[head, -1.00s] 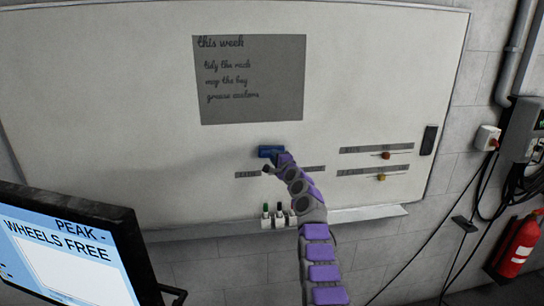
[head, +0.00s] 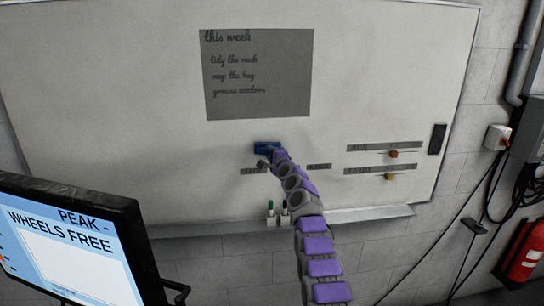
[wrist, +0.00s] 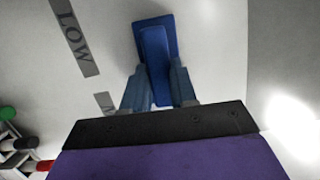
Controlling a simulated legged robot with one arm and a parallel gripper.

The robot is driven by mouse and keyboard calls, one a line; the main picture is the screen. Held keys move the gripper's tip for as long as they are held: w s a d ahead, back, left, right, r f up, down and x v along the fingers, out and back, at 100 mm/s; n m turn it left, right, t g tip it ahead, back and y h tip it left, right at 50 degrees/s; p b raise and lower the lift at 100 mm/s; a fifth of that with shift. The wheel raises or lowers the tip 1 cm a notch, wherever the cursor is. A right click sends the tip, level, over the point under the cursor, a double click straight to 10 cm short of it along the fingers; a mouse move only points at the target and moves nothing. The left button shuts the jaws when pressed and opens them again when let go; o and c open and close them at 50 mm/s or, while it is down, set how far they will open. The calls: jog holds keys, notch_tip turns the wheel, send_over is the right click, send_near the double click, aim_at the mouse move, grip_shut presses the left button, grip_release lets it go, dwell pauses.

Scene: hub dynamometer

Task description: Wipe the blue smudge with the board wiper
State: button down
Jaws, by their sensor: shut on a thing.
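The board wiper (head: 266,148) is a blue block with a raised blue handle. It is at the whiteboard (head: 120,120), below the grey note panel; whether it touches the surface is unclear. My gripper (wrist: 158,88) is shut on the wiper's handle in the wrist view, with a finger on each side. In the head view the wiper is at the tip of my purple and grey arm. I make out no blue smudge in either view; the wiper or my arm may hide it.
A note panel (head: 256,75) is above the wiper. Sliders with red (head: 393,154) and yellow knobs, and a black block (head: 437,139), are on the board's right. Marker pens (head: 270,208) stand at the ledge (head: 350,216). A monitor (head: 75,235) fills the lower left.

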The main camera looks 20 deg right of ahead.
jog(key=shift+s+f+b, duration=0.1)
jog(key=shift+b, duration=0.8)
jog(key=b, duration=0.3)
jog(key=shift+s+a, duration=0.1)
jog(key=shift+s, duration=0.25)
jog(key=shift+s+b, duration=0.25)
jog(key=shift+b, duration=0.9)
jog(key=shift+s+a+b, duration=0.1)
jog(key=shift+b, duration=0.25)
jog(key=shift+s+a+b, duration=0.15)
jog(key=shift+s+b, duration=0.2)
jog(key=shift+b, duration=0.8)
jog(key=shift+s+b, duration=0.1)
jog(key=shift+b, duration=0.3)
